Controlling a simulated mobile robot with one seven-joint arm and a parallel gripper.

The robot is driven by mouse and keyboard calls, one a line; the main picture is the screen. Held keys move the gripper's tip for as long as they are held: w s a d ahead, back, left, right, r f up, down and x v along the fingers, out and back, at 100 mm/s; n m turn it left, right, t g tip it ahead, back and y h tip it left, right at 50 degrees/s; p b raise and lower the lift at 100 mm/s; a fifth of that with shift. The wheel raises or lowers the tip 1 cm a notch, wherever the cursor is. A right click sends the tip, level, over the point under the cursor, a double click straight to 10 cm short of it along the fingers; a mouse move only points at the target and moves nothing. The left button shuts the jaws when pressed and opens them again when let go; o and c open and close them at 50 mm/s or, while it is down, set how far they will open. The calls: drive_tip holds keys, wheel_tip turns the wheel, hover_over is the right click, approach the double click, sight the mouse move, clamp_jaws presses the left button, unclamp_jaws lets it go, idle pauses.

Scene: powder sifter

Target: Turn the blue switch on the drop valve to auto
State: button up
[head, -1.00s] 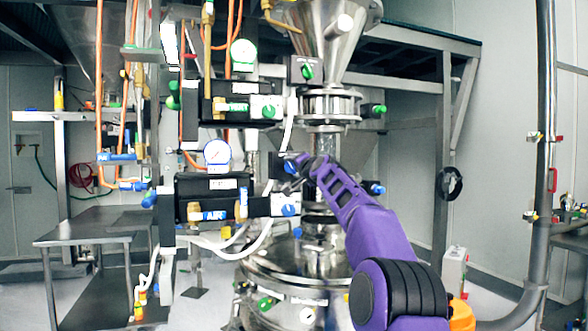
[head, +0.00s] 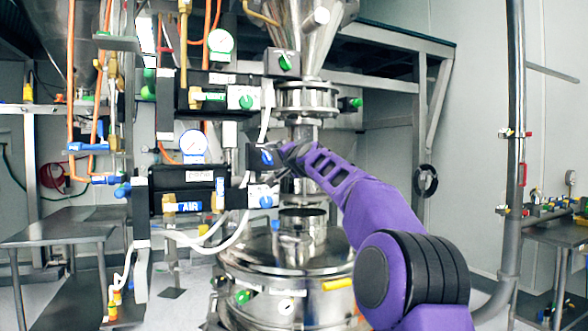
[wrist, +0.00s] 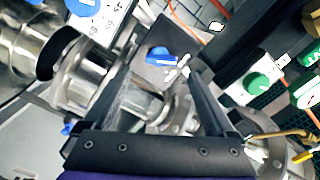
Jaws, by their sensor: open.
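A blue switch (head: 267,156) on a dark box sits on the valve section of the steel column, just left of my gripper (head: 284,157) in the head view. In the wrist view, the same blue switch (wrist: 160,57) lies ahead between the two fingers of my gripper (wrist: 158,70), with a pale marking on its face. My gripper is open and empty, with a finger on either side of the switch in the picture. Whether the fingertips reach the switch's depth is not clear. The lettering around the switch is too small to read.
Another blue switch (head: 266,201) sits on a white box just below. A green switch (head: 246,102) and a pressure gauge (head: 194,143) are on the panels at left. White hoses (head: 232,238) loop below. A steel vessel (head: 285,262) stands under the column.

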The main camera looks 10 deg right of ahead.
drive_tip(key=s+d, duration=0.2)
drive_tip(key=s, duration=1)
drive_tip(key=shift+s+d, duration=0.15)
drive_tip(key=shift+s, duration=0.1)
idle(0.6)
